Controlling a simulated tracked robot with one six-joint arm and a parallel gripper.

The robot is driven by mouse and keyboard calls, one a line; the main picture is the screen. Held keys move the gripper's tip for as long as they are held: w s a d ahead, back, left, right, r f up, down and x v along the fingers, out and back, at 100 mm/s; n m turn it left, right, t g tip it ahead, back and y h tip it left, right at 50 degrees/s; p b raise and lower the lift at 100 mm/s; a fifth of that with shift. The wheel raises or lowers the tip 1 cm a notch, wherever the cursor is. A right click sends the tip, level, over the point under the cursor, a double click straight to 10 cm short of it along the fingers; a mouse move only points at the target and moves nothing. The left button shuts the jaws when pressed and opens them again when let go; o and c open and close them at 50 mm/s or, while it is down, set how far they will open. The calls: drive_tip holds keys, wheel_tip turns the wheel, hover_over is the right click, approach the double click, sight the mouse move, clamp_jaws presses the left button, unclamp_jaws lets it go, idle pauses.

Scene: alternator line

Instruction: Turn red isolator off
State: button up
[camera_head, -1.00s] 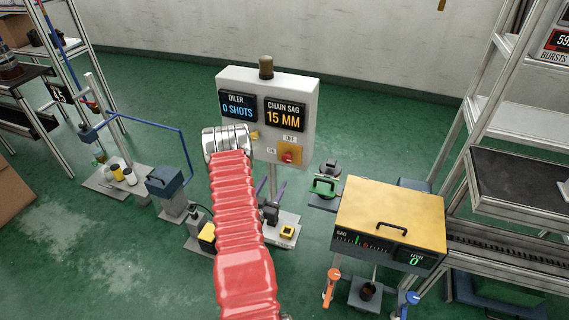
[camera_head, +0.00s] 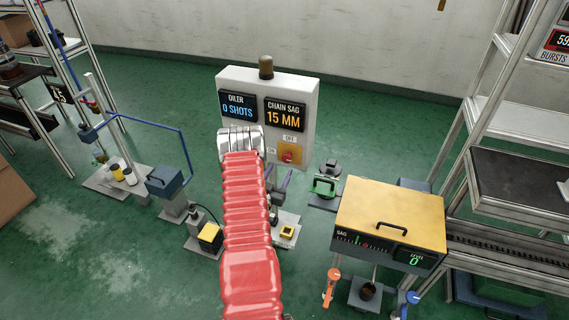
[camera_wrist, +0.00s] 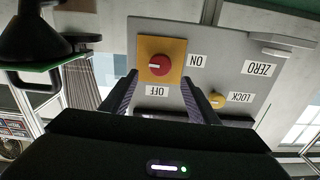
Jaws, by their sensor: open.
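The red isolator knob (camera_wrist: 160,66) sits on a yellow plate (camera_wrist: 176,46) on the grey panel. The wrist view is upside down; the ON label (camera_wrist: 197,61) is right of the plate and the OFF label (camera_wrist: 157,90) is below it. The knob's white mark lies level, along the line towards ON. In the head view the knob (camera_head: 287,156) shows at the lower right of the panel box (camera_head: 306,105). My gripper (camera_wrist: 158,78) is open and empty, its fingers on either side of the knob in the picture; contact cannot be told. It also shows in the head view (camera_head: 278,177), below the panel.
A yellow LOCK knob (camera_wrist: 217,101) and a ZERO label (camera_wrist: 258,68) share the panel. A yellow-topped sag gauge box (camera_head: 400,205) stands to the right. A green-handled item (camera_head: 324,186) is on the floor beside the panel. A blue-framed stand (camera_head: 168,183) is at left.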

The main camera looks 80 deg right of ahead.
sight(286, 159)
drive_tip(key=d, duration=0.6)
drive_tip(key=shift+s+d, duration=0.3)
drive_tip(key=shift+d, duration=0.1)
drive_tip(key=shift+c, duration=0.5)
